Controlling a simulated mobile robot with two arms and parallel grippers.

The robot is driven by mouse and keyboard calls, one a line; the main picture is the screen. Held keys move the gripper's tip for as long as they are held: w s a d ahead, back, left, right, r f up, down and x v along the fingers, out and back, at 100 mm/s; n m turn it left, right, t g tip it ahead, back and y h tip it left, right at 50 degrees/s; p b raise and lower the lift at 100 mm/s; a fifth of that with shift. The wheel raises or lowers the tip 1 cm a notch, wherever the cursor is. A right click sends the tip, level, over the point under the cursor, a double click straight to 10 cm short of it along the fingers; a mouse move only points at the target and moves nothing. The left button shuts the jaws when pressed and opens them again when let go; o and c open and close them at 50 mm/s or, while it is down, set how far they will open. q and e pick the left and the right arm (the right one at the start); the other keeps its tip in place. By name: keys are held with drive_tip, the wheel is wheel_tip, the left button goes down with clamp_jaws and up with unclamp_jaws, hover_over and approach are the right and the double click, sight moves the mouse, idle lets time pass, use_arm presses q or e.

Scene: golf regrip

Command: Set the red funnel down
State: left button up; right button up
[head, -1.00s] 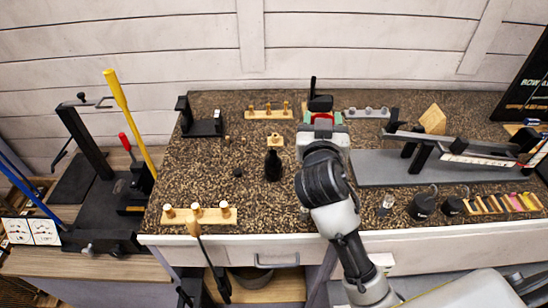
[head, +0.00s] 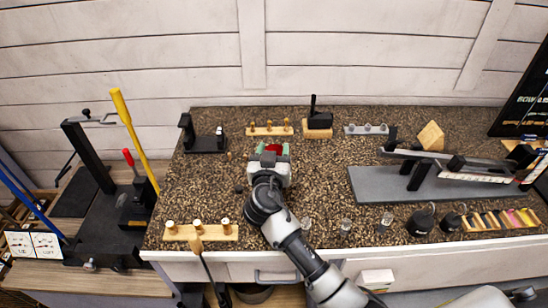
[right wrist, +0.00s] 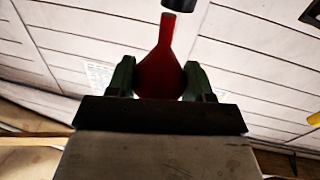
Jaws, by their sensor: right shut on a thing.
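My right gripper (head: 271,153) is over the left-middle part of the speckled bench. Its green fingers are shut on the red funnel (head: 273,148). In the right wrist view the red funnel (right wrist: 163,65) sits between the fingers (right wrist: 160,80), its narrow spout pointing up in the picture. In the head view only a small red part shows past the gripper, and the arm hides the bench below it. I cannot tell its height above the bench. My left gripper is not in view.
Wooden peg racks stand at the back (head: 270,130) and front left (head: 202,232). A black tool on a wooden block (head: 318,130) and a grey rack (head: 366,130) are behind. Small glasses (head: 345,227) stand near the front edge. A grey plate (head: 400,183) lies right.

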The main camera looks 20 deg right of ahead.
drive_tip(key=shift+s+f, duration=0.2)
drive_tip(key=shift+f, duration=1)
drive_tip(key=shift+c, duration=0.2)
drive_tip(key=shift+s+f, duration=0.15)
drive_tip(key=shift+f, duration=0.1)
drive_tip(key=shift+c, duration=1)
drive_tip(key=o, duration=0.8)
drive_tip(key=shift+c, duration=0.2)
drive_tip(key=o, duration=0.4)
drive_tip(key=shift+w+d+f, duration=0.1)
drive_tip(key=shift+w+f, duration=0.05)
drive_tip(key=shift+w, duration=0.2)
drive_tip(key=shift+o, duration=0.2)
